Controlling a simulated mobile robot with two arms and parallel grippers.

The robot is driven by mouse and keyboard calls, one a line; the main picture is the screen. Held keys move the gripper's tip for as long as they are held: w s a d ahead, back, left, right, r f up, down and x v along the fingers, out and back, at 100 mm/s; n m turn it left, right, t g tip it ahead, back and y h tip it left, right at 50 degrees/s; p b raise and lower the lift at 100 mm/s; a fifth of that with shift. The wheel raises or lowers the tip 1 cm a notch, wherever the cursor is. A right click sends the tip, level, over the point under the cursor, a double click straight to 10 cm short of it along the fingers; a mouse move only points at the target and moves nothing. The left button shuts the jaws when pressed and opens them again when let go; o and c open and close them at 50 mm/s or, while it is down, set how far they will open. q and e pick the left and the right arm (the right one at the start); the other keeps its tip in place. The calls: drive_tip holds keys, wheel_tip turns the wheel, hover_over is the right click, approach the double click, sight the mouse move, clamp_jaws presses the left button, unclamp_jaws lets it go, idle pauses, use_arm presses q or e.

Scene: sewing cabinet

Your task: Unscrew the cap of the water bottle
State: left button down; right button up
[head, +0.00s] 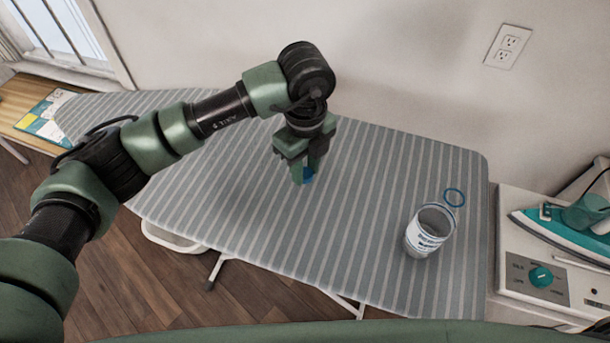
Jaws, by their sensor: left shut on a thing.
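The water bottle (428,231) appears as a short, clear-and-white cylinder with a printed label. It stands on the right part of the striped ironing board, its top looking open and uncapped. My left gripper (305,176) points down over the middle of the board, well to the left of the bottle. It is shut on a small blue thing (308,175), which looks like the cap; the fingers hide most of it. I cannot tell whether it touches the board. My right gripper is out of view.
A thin blue ring (455,197) lies behind and right of the bottle. A teal iron (565,232) rests on a white unit with a knob (541,277) at the right. The striped board (220,220) is otherwise clear. The wall stands close behind.

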sight(305, 173)
use_arm(q)
wheel_tip(305, 173, down, 4)
drive_tip(key=shift+r+p, duration=0.25)
drive_tip(key=shift+p, duration=0.1)
drive_tip(key=shift+f, duration=0.3)
drive_tip(key=shift+f, duration=0.25)
drive_tip(key=c, duration=1.1)
unclamp_jaws()
drive_tip(key=shift+r, duration=0.1)
drive_tip(key=shift+r, duration=0.1)
